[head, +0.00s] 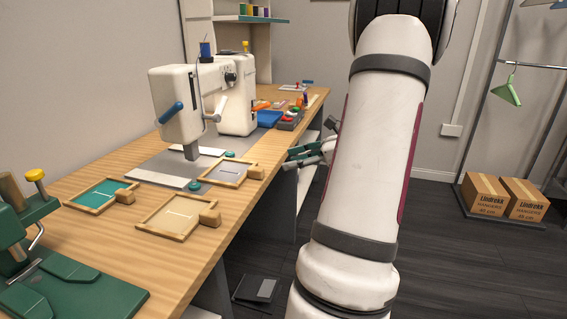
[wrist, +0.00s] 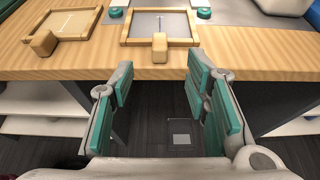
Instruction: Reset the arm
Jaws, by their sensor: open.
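My arm stands upright in the right half of the head view. My gripper (head: 294,158) shows to the left of the arm, just off the workbench's (head: 215,235) front edge. In the wrist view, my gripper (wrist: 158,90) is open, with its two green-padded fingers apart and nothing between them. Bare floor and the pedal show between and beyond the fingers. The gripper faces the bench edge, close to the grey-bottomed wooden tray (wrist: 160,22). Part of the gripper is hidden behind my arm in the head view.
Several small handled trays lie near the bench edge, including a green one (head: 100,194) and a beige one (head: 168,214). A white sewing machine (head: 232,95) stands behind. A foot pedal (head: 258,289) lies on the floor. Cardboard boxes (head: 485,195) sit under the garment rail (head: 530,64).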

